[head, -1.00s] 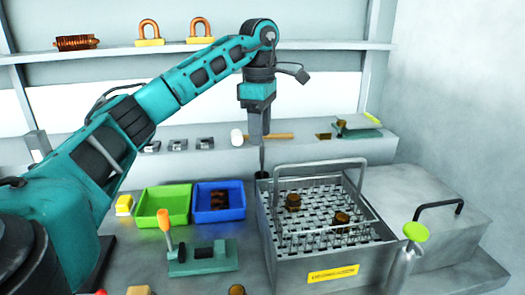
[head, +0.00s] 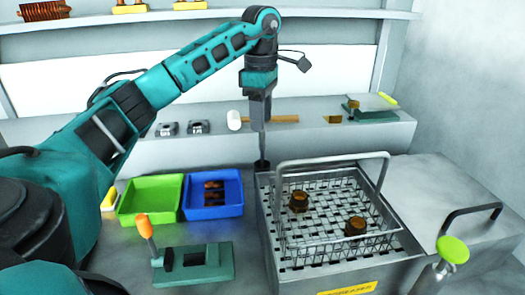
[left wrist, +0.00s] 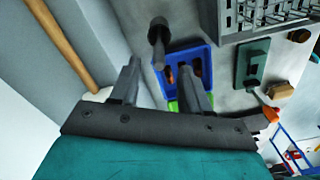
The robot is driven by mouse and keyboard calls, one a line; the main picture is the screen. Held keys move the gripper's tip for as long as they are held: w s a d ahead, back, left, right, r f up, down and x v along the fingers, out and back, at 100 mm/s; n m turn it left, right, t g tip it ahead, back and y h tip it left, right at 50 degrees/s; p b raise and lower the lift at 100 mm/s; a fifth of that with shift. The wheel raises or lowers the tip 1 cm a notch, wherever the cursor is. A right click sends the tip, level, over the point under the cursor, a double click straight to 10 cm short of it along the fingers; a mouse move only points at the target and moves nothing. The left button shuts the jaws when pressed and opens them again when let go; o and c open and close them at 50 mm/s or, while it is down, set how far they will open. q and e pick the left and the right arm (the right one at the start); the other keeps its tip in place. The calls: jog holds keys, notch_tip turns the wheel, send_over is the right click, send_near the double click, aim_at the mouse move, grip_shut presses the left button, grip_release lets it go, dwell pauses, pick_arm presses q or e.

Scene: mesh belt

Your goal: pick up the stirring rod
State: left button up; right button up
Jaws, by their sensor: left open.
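The stirring rod appears to be the thin dark upright rod (head: 262,148) by the back left corner of the metal basket tank. In the left wrist view the rod (left wrist: 159,42) has a thick round dark part at its far end and a thinner end toward me. My left gripper (head: 261,128) points straight down above it. In the left wrist view the open fingers (left wrist: 160,66) appear on either side of the rod's near end. I cannot tell how far the tips are from it. My right gripper is not in view.
The metal tank (head: 262,205) holds a wire basket (head: 335,215) with a raised handle and brown parts. A green tray (head: 135,217) and a blue tray (head: 213,214) stand left of it. A mallet (head: 283,119) lies on the ledge behind.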

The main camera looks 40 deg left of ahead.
aim_at(262, 151)
pick_arm(q)
notch_tip(262, 151, down, 8)
jog(key=shift+w+d+r, duration=0.1)
jog(key=shift+r, duration=0.1)
dwell(0.3)
grip_shut()
dwell(0.3)
